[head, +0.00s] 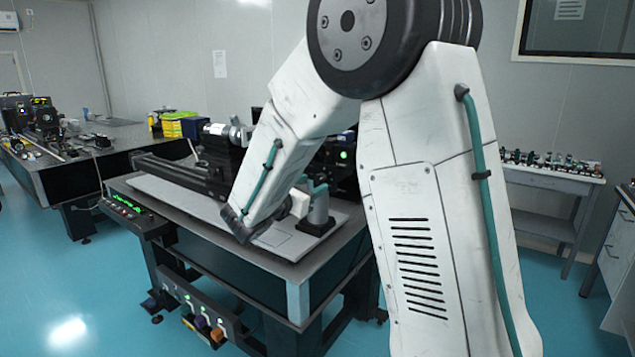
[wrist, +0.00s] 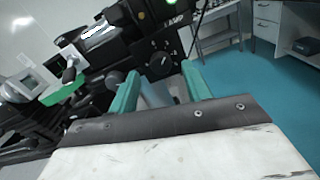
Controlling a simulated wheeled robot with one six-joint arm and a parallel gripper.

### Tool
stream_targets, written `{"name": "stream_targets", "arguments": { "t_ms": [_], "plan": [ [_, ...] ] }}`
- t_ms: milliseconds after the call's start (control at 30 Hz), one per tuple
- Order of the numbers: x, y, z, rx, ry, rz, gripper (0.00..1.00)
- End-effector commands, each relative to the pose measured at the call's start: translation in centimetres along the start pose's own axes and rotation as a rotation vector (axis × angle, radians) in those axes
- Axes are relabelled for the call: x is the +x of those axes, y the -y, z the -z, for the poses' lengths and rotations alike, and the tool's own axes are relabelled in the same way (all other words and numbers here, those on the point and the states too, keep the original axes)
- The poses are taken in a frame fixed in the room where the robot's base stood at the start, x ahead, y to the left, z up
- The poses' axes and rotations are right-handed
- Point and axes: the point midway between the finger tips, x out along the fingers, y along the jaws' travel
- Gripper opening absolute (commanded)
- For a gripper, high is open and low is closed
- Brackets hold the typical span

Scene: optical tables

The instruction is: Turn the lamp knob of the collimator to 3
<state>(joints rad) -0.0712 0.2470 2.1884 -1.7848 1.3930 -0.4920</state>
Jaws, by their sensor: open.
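The lamp knob (wrist: 160,66) is a small dark dial with white marks around it, below the word LAMP on a black housing (wrist: 176,38) with a green light. The knob's setting is too small to read. My gripper (wrist: 160,84) is open, its two teal fingers apart, one to the left of the knob and one to the right in the picture. Whether they touch the knob cannot be told. In the head view, the black collimator housing with its green light (head: 344,155) is partly hidden behind my arm, and the knob is not visible.
The collimator stands on an optical table (head: 280,262) with a long black rail (head: 172,172). A post on a black base (head: 318,222) stands near my wrist. Another optical table (head: 60,170) is at the left, and a bench with small parts (head: 545,178) at the right. Blue floor is open in front.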

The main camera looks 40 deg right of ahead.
Motion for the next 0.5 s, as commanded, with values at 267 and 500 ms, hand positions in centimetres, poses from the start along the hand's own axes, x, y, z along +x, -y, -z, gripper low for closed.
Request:
{"name": "stream_targets", "arguments": {
  "t_ms": [267,500],
  "plan": [
    [3.1,0.0,0.0,0.001,-0.001,0.001,0.49],
    [3.3,0.0,0.0,0.002,-0.001,0.000,0.49]
  ]
}}
